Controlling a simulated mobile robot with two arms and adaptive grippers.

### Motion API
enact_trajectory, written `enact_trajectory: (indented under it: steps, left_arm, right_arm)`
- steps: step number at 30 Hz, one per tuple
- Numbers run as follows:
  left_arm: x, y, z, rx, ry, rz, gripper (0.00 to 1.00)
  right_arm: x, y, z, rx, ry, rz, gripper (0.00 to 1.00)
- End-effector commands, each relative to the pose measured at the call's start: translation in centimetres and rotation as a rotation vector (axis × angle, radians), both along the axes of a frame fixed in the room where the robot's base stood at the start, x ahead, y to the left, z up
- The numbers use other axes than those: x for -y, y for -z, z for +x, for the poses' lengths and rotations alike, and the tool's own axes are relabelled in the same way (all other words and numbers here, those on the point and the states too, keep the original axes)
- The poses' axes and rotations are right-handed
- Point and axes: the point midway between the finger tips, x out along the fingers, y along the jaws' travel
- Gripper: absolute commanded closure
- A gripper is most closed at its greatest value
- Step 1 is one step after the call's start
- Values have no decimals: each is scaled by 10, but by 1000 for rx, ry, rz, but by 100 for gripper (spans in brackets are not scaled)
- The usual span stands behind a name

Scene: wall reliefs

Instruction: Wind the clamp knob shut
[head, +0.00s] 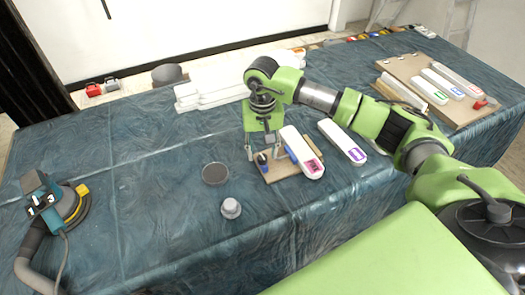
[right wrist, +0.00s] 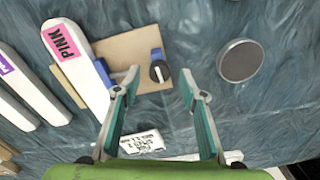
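The clamp knob (right wrist: 159,71), black with a white stripe, sits on a blue clamp (right wrist: 154,55) at the edge of a small tan board (right wrist: 120,47). A white piece with a PINK label (right wrist: 80,65) lies across this board, beside the clamp. In the head view the knob (head: 262,159) is small and partly framed by the fingers. My right gripper (head: 263,155) points down over the board's left end. Its fingers (right wrist: 159,82) are open and apart, with the knob between and just beyond the tips in the wrist view; contact does not show. My left gripper is not in view.
A dark round disc (head: 215,173) and a grey knobbed object (head: 231,208) stand near the gripper. A purple-labelled white piece (head: 342,141) lies to the right. A teal tool with a hose (head: 62,207) is at left. The left-middle cloth is clear.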

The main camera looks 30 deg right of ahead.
Motion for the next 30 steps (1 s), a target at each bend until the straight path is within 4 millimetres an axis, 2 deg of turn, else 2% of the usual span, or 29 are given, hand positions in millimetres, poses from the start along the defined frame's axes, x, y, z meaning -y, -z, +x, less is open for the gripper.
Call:
enact_trajectory:
  steps: [6, 14, 18, 30]
  left_arm:
    - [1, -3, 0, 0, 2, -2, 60]
    - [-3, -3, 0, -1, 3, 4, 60]
    - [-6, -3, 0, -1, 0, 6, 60]
    - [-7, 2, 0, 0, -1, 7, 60]
  right_arm:
    - [0, 14, 0, 0, -1, 0, 62]
    - [0, 15, 0, 0, -1, 0, 62]
    - [0, 15, 0, 0, -1, 0, 98]
    - [0, 15, 0, 1, 38, 1, 100]
